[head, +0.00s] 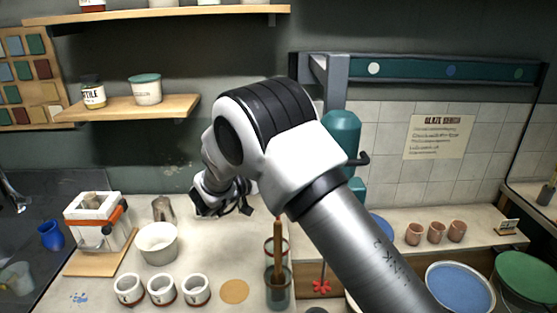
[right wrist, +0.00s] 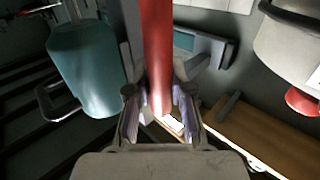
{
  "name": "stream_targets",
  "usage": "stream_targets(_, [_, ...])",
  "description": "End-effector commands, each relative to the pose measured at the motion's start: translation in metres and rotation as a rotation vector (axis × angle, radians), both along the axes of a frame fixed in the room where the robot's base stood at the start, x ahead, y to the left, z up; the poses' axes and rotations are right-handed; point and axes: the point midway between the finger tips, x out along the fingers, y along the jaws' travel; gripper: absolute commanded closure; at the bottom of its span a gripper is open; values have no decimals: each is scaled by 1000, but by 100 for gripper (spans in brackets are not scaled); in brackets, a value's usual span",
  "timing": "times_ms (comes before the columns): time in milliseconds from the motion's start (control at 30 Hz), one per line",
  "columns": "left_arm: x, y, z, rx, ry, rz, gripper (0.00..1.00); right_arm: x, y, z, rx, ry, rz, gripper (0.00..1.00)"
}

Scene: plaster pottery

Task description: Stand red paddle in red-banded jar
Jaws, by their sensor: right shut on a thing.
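My right gripper (head: 240,207) is mostly hidden by my own wrist in the head view, above the bench. In the right wrist view my right gripper (right wrist: 160,108) is shut on the red paddle (right wrist: 157,50), whose red shaft lies between the fingers. In the head view a red star-shaped head (head: 321,287) on a thin stem shows below my arm; I cannot tell whether it belongs to the held paddle. The red-banded jar (head: 269,245) stands behind a clear jar (head: 278,294) that holds a brown stick (head: 278,240). My left gripper is out of view.
A teal machine (head: 341,135) stands behind my arm. Terracotta cups (head: 436,232) and a blue-filled basin (head: 460,287) are at right.

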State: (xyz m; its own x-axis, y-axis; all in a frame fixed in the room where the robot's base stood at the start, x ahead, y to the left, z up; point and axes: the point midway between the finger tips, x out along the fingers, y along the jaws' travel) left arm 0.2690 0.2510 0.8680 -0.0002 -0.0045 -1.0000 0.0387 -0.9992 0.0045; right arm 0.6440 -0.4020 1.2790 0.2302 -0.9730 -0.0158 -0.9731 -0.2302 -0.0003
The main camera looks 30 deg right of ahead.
Motion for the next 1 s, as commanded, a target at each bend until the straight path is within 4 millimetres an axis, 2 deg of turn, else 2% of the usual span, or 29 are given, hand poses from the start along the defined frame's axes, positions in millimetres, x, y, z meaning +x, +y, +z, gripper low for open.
stream_targets(33, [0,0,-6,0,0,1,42,0,0,-8,-1,1,0,100])
stream_targets(700, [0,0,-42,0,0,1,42,0,0,-71,-1,0,0,100])
stream_targets(1000, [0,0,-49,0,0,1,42,0,0,-85,-1,0,0,100])
